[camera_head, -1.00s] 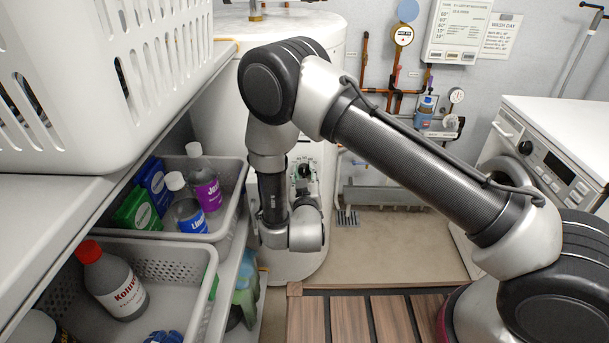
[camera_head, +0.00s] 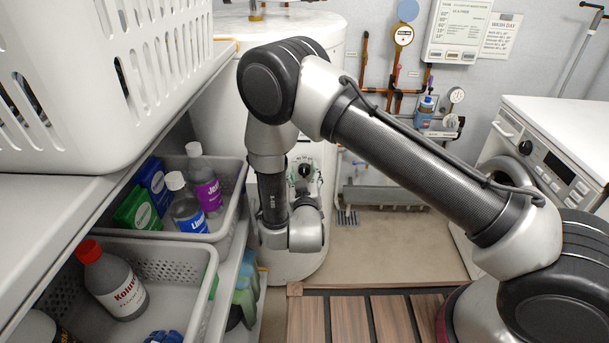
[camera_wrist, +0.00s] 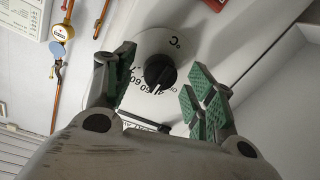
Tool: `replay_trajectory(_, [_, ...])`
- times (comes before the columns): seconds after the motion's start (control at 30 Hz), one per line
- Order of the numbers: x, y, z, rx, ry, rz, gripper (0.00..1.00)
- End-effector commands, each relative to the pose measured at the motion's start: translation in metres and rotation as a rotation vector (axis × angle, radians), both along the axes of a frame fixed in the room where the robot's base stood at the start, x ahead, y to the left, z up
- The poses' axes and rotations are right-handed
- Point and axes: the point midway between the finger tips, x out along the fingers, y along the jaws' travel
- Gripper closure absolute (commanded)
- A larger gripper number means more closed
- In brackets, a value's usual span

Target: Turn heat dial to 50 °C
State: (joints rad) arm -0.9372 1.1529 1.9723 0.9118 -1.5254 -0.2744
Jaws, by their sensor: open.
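The heat dial is a black knob (camera_wrist: 160,72) on a round white scale plate (camera_wrist: 150,45) marked °C. The scale appears upside down in the wrist view. A pale mark on the knob points down, close to the numbers that look like 50 and 60; the exact reading is hard to tell. The dial also shows in the head view (camera_head: 304,169), on the front of the white boiler (camera_head: 222,90). My gripper (camera_wrist: 162,88) is open, its green-padded fingers apart on either side of the knob in the picture, gripping nothing.
A shelf on the left bears a white basket (camera_head: 110,90) and grey bins (camera_head: 170,262) with bottles. Copper pipes and a gauge (camera_head: 403,35) are on the back wall. A washing machine (camera_head: 555,150) stands at the right. A slatted wooden mat (camera_head: 350,315) lies on the floor.

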Motion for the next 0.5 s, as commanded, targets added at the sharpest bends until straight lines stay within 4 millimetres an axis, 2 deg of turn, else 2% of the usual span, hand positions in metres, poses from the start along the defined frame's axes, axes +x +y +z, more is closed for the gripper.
replay_trajectory(0.3, [-0.05, 0.0, 0.001, -0.002, 0.001, 0.004, 0.45])
replay_trajectory(0.5, [-0.071, -0.001, 0.002, -0.001, 0.0, 0.002, 0.45])
